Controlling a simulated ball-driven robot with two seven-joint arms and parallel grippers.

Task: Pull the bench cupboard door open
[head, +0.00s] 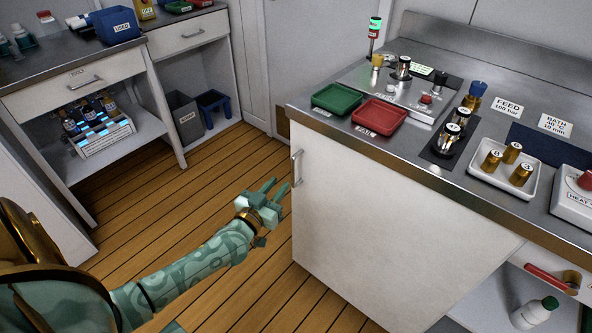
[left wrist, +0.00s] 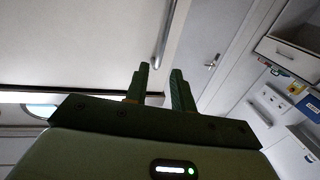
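The bench cupboard door (head: 385,235) is a white panel under the steel bench top on the right of the head view. It looks closed. Its upright silver bar handle (head: 297,167) is near the door's left edge, high up. In the left wrist view the handle (left wrist: 164,35) lies beyond the fingertips, roughly in line with the gap between them. My left gripper (head: 277,184) is open and empty, just left of and slightly below the handle in the head view, apart from it. Its two fingers also show in the left wrist view (left wrist: 159,72). My right gripper is out of view.
On the bench stand a green tray (head: 337,98), a red tray (head: 380,113) and a white tray (head: 503,170) with brass pieces. An open shelf below holds a white bottle (head: 534,312). Another bench with drawers (head: 85,78) stands at left. The wooden floor (head: 200,190) between is clear.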

